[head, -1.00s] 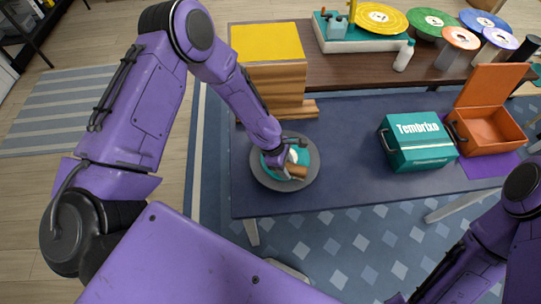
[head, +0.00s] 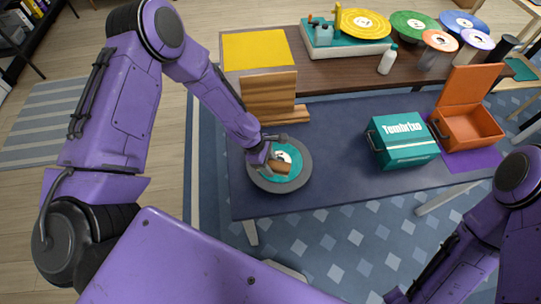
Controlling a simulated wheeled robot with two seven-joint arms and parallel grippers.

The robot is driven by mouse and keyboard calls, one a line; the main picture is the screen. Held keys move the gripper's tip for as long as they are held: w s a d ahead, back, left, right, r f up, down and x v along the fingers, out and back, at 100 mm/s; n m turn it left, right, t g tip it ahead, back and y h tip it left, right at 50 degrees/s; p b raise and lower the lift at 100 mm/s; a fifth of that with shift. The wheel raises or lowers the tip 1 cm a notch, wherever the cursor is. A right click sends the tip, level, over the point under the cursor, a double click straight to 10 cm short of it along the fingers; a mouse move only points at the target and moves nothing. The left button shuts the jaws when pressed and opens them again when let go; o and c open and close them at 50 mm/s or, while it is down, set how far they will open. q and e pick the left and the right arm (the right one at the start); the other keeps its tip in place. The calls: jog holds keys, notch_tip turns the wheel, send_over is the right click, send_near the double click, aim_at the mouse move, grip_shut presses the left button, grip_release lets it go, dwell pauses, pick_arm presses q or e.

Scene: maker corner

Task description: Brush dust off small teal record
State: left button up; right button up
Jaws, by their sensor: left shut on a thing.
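The small teal record (head: 292,155) with a pale centre label lies on a round grey mat (head: 303,174) at the left end of the dark blue table. My left gripper (head: 271,163) is over the left part of the record, shut on a brown wooden brush (head: 280,168). The brush is low over the record; I cannot tell whether its bristles touch it. The gripper and brush hide part of the record. My right arm shows at the lower right, but its gripper is out of view.
A wooden stand (head: 269,95) is just behind the mat. A teal box (head: 403,146) and an open orange case (head: 470,128) stand to the right. A turntable (head: 345,45), a white bottle (head: 387,60) and several coloured records are on the brown bench behind. The table's middle is clear.

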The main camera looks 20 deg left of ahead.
pick_arm(q)
jog(key=shift+d+r+p, duration=0.1)
jog(key=shift+r+p, duration=0.3)
jog(key=shift+r, duration=0.75)
jog(key=shift+f, duration=0.1)
